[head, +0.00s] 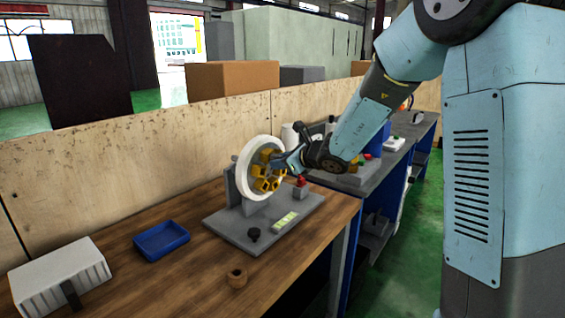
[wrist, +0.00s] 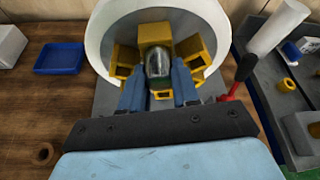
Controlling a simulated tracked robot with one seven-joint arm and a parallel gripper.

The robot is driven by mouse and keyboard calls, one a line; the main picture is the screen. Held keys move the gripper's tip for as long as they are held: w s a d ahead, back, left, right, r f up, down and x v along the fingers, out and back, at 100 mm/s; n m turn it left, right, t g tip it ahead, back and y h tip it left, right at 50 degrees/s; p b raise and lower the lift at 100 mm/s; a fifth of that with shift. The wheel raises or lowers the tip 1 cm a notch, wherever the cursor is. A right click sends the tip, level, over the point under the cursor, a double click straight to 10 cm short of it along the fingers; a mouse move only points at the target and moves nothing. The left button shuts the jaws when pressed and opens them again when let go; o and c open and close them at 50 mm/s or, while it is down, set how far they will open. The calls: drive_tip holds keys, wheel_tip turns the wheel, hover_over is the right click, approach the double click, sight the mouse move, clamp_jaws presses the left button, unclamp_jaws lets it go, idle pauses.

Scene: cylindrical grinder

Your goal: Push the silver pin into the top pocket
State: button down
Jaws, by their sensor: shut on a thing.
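The silver pin (wrist: 158,64) is held between the two blue fingers of my gripper (wrist: 159,82) in the wrist view. Its rounded grey end shows, pointing at the top yellow pocket (wrist: 155,33) of the white wheel (wrist: 103,30). The pin's far end overlaps the pocket in the picture; I cannot tell how deep it sits. Other yellow pockets (wrist: 124,62) lie to both sides and below. In the head view my gripper (head: 284,163) is close in front of the white wheel (head: 242,170), which stands upright on a grey base (head: 235,226). The pin is hidden there.
A blue tray (head: 161,240), a brown ring (head: 237,278) and a white ribbed box (head: 60,274) are on the wooden bench (head: 190,285). A plywood wall (head: 120,165) runs behind.

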drive_tip(key=c, duration=0.8)
unclamp_jaws()
drive_tip(key=shift+a, duration=0.1)
drive_tip(key=shift+o, duration=0.2)
drive_tip(key=v, duration=1.3)
drive_tip(key=s+d+r+n+g+h, duration=0.1)
drive_tip(key=s+n+g, duration=0.1)
drive_tip(key=s+n, duration=0.55)
drive_tip(key=s+d+r+n+g+h, duration=0.1)
drive_tip(key=s+r+n+g, duration=0.1)
drive_tip(key=s+n, duration=0.5)
drive_tip(key=s+d+n+h, duration=0.7)
drive_tip(key=s+d+n, duration=0.2)
drive_tip(key=s+d, duration=0.4)
drive_tip(key=shift+s+d+f+h, duration=0.3)
drive_tip(key=shift+s+h, duration=0.1)
